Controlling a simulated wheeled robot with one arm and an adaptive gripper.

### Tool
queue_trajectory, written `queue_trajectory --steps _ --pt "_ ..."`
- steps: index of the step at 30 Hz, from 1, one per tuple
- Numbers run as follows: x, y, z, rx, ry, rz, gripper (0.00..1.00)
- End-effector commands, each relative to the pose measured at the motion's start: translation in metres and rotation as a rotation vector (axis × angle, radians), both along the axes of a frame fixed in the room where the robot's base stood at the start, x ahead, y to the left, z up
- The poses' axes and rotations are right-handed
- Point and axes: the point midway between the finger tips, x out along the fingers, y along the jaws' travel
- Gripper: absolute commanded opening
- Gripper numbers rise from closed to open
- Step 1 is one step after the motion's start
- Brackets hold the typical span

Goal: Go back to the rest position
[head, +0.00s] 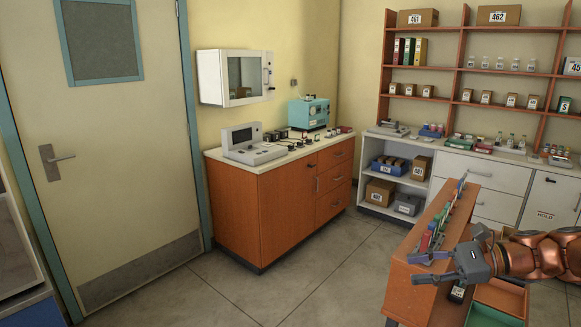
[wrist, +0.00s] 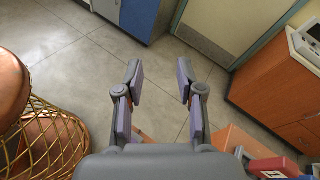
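My gripper (head: 432,268) shows at the lower right in the head view, reaching left over the near end of a narrow orange wooden unit (head: 408,296). In the wrist view my gripper (wrist: 160,84) has its two fingers spread wide with nothing between them. Grey floor tiles show between and beyond the fingertips. The copper-coloured arm behind it is mine.
The orange unit carries a row of coloured items (head: 437,222). An orange cabinet (head: 290,200) with instruments stands by the wall. A white incubator (head: 235,77) hangs above it. A door (head: 105,150) is at the left. Open floor (head: 300,270) lies between.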

Motion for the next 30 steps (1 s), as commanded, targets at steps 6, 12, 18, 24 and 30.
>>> queue_trajectory --steps 6,12,18,24,30 --pt "-0.041 0.082 -0.001 -0.192 -0.091 0.230 0.38" --pt "-0.089 0.132 -0.013 -0.366 -0.181 0.435 0.38" --pt "-0.142 0.159 -0.032 -0.543 -0.273 0.635 0.38" --pt "-0.193 0.164 -0.054 -0.712 -0.361 0.831 0.38" --pt "-0.240 0.152 -0.075 -0.873 -0.445 1.024 0.38"
